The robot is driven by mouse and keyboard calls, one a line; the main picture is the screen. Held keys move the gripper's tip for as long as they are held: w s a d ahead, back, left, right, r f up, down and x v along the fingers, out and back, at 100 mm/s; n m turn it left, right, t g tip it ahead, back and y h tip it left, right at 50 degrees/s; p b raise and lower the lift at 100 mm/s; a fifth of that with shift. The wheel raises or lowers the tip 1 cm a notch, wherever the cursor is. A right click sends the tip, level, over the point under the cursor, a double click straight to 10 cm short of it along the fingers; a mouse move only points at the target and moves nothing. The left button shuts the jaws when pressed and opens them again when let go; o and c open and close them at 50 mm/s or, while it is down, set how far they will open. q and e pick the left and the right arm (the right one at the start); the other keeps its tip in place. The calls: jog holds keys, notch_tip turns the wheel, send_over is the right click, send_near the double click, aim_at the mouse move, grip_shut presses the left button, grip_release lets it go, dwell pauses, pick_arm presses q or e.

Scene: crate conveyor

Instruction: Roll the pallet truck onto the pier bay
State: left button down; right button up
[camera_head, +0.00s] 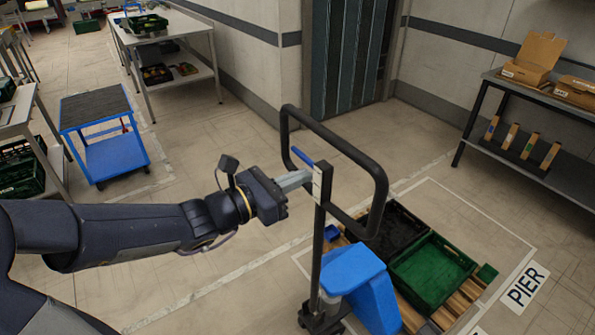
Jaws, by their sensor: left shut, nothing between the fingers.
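The pallet truck has a black loop handle (378,180) on an upright post and a blue body (352,270). Beyond the body, a wooden pallet (462,298) carries a green crate (432,270) and a black crate. The pier bay (480,213) is a white floor outline with a PIER label (525,287); the pallet and crates appear within its lines. My left gripper (300,180) is shut and empty, its fingers at the handle post, inside the loop's left side. I cannot tell whether it touches. My right gripper is not in view.
A shelf table (555,95) with cardboard boxes stands at the right. A blue cart (112,150) and a work table (165,30) are at the left and back left. The floor (230,125) between them and the truck is clear. A dark door (350,60) is behind.

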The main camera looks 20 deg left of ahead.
aim_at(349, 156)
pick_arm(q)
jog(key=b+x, duration=0.1)
jog(key=x, duration=0.7)
jog(key=shift+d+b, duration=0.15)
jog(key=shift+b, duration=0.2)
jog(key=shift+w+d, duration=0.45)
jog(key=shift+w, duration=0.15)
jog(key=shift+w, duration=0.1)
